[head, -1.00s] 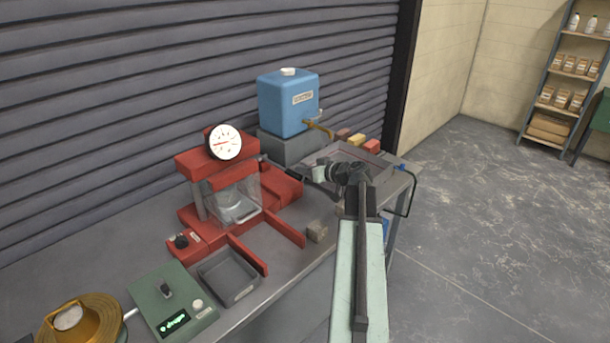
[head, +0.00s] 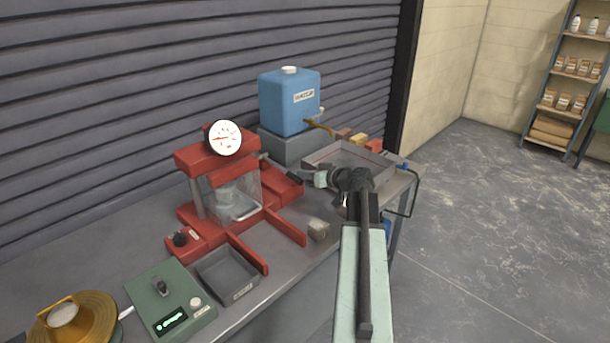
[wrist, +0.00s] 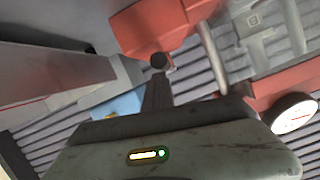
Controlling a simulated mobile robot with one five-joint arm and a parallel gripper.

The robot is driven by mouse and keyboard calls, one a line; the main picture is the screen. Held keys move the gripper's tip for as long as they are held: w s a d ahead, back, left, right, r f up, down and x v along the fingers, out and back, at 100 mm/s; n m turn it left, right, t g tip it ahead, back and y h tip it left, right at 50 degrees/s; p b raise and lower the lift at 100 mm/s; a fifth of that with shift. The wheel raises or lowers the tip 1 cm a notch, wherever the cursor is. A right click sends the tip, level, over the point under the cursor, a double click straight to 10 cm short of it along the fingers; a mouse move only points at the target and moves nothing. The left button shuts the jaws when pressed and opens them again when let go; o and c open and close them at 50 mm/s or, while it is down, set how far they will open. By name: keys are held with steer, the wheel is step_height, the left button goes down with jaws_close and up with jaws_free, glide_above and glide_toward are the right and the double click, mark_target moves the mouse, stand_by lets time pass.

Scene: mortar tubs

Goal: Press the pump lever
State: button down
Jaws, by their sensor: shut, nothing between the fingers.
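The red press (head: 222,165) with a round white gauge (head: 225,138) stands on the bench against the shutter. Its dark pump lever (head: 293,177) sticks out from its right side, angled down to the right. My gripper (head: 308,180) is shut and empty, pointing left, with its tip right by the lever's outer end. In the wrist view my shut fingers (wrist: 157,92) point at a dark round end, which looks like the lever's end (wrist: 158,61). Whether they touch I cannot tell. The lever's inner end is partly hidden behind the press's red parts.
A blue container (head: 290,100) stands behind the lever on a grey block. A grey tray (head: 348,160) lies beyond my gripper. Open floor is at the right.

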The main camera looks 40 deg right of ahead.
step_height(320, 180, up, 5)
steer(key=p, duration=0.5)
steer(key=s+d, duration=0.2)
steer(key=s, duration=0.8)
steer(key=shift+r, duration=0.1)
stand_by(0.6)
